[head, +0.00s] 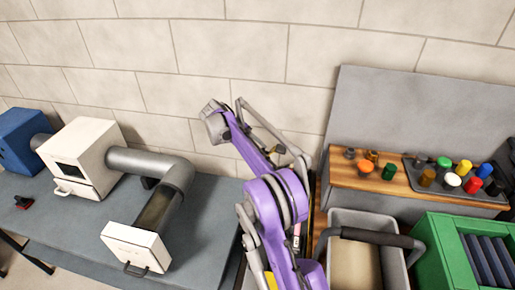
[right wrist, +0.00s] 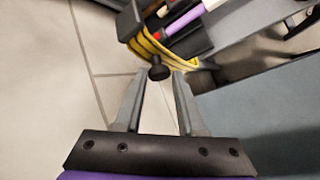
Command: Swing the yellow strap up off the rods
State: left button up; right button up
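In the right wrist view the yellow strap (right wrist: 148,48) curves round the lower part of a dark holder, with a purple rod (right wrist: 184,22) and other rod ends above it. A black knob (right wrist: 159,72) on a short stem stands out in front of the strap. My right gripper (right wrist: 162,74) is open, its two grey fingertips on either side of the knob. I cannot tell whether they touch it. In the head view my purple arm covers most of the rods and strap; a small yellow patch (head: 270,281) shows beside it. My left gripper is not clearly seen.
A grey table (head: 70,225) at left bears a white box (head: 82,155) and a bent duct (head: 150,163). At right are a wooden shelf (head: 345,178) with coloured caps, a grey bin (head: 393,226) and a green crate (head: 434,243). A wall stands close behind.

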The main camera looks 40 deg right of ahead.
jog(key=o, duration=0.4)
jog(key=shift+f, duration=0.5)
jog(key=shift+r, duration=0.15)
jog(key=p+v, duration=0.1)
jog(key=v, duration=0.9)
jog(key=shift+a+r, duration=0.15)
jog(key=shift+r, duration=0.15)
jog(key=shift+w, duration=0.1)
